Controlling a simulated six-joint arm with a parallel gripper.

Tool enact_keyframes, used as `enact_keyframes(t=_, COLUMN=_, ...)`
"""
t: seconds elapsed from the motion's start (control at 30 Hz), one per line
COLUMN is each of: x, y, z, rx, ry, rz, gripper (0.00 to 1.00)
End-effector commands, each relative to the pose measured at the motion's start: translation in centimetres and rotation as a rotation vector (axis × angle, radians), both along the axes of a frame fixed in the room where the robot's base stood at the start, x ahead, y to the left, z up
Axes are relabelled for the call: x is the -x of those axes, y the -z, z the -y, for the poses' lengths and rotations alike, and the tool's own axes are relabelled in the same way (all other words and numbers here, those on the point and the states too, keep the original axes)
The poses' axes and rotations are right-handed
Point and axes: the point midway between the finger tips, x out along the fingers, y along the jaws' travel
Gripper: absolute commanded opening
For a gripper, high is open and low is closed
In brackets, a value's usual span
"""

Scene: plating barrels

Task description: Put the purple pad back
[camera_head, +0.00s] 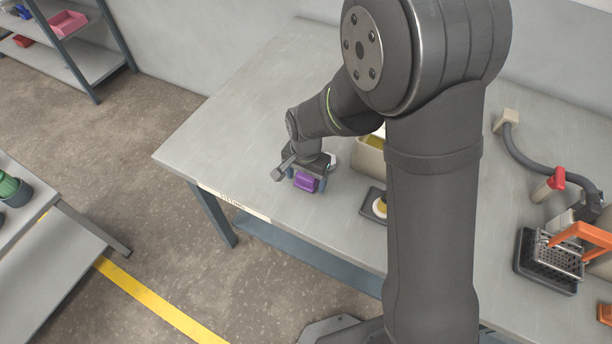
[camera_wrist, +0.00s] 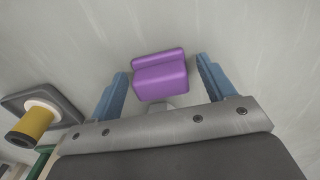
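The purple pad (camera_head: 304,184) is on the grey table near its left front edge, under my gripper. In the wrist view the purple pad (camera_wrist: 161,76) shows as a small block with a ridge along its far side. My gripper (camera_head: 308,179) is above the table with its fingers pointing down. In the wrist view its two blue fingers (camera_wrist: 162,88) are spread on either side of the pad, with a visible gap on each side. A pale piece partly shows at the pad's near side, mostly hidden by the gripper.
A dark tray (camera_head: 367,211) with a yellow and white spool (camera_head: 380,207) is right of the gripper. A beige bin (camera_head: 369,160) stands behind it, partly hidden by my arm. A wire basket with an orange handle (camera_head: 582,236) is far right. The table's left part is clear.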

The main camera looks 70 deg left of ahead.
Motion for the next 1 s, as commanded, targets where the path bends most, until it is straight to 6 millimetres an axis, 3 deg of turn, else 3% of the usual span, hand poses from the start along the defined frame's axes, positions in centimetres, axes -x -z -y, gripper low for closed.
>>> enact_keyframes(t=0.33, x=0.0, y=-1.3, z=-0.1, rx=-0.003, ry=0.000, rz=0.000, gripper=0.75)
enact_keyframes(t=0.73, x=0.0, y=-9.3, z=-0.1, rx=-0.006, ry=0.000, rz=0.000, gripper=0.75)
enact_keyframes(t=1.0, x=0.0, y=-12.1, z=0.0, rx=-0.001, ry=0.000, rz=0.000, gripper=0.75)
